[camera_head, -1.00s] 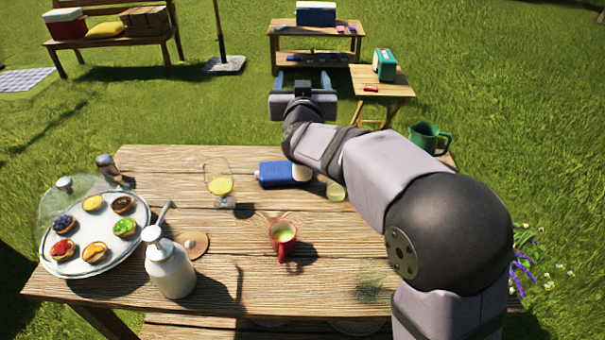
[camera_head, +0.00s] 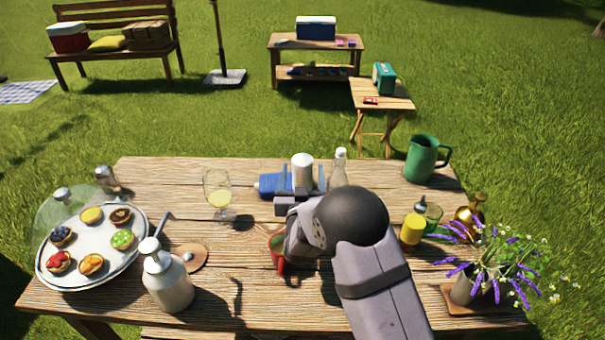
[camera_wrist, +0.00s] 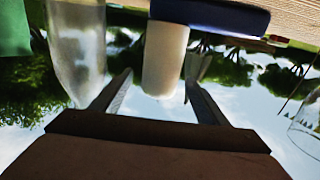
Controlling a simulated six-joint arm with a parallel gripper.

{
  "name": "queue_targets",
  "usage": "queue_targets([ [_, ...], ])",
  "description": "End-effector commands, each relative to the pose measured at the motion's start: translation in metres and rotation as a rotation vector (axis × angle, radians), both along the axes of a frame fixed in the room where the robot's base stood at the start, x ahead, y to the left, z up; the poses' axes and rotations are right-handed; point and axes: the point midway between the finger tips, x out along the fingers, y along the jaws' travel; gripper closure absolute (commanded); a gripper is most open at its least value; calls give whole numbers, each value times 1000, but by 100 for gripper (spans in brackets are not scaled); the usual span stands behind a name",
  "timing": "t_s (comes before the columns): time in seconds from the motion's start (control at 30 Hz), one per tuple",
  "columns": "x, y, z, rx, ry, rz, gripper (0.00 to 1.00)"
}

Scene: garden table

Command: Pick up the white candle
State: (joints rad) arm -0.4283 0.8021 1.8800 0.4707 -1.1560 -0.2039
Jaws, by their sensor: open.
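The white candle (camera_head: 302,167) is upright towards the back middle of the table, by a blue container lying on its side (camera_head: 268,184). My gripper (camera_head: 301,184) is low in front of the candle, its jaws open and pointing away from the camera. In the upside-down wrist view, the candle (camera_wrist: 166,52) shows between the two fingers (camera_wrist: 160,84), with gaps to both sides. The blue container (camera_wrist: 225,17) covers the candle's base there, so I cannot tell exactly how the two touch.
A clear bottle (camera_head: 340,170) stands close to the candle's right. A glass of yellow drink (camera_head: 217,190) is left, and a red mug (camera_head: 277,252) is partly behind my arm. A green pitcher (camera_head: 422,158) and flowerpot (camera_head: 470,287) stand right.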

Motion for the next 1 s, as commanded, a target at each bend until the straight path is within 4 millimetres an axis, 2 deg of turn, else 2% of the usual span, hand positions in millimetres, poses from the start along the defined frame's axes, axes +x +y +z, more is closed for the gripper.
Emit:
queue_targets([
  [0.17, 4, 0, 0, 0, 0, -1, 32],
  [0.4, 20, 0, 0, 1, 1, -2, 32],
  [0.67, 25, 0, 0, 0, 0, -1, 32],
  [1.0, 58, 1, -1, -1, 0, -1, 32],
])
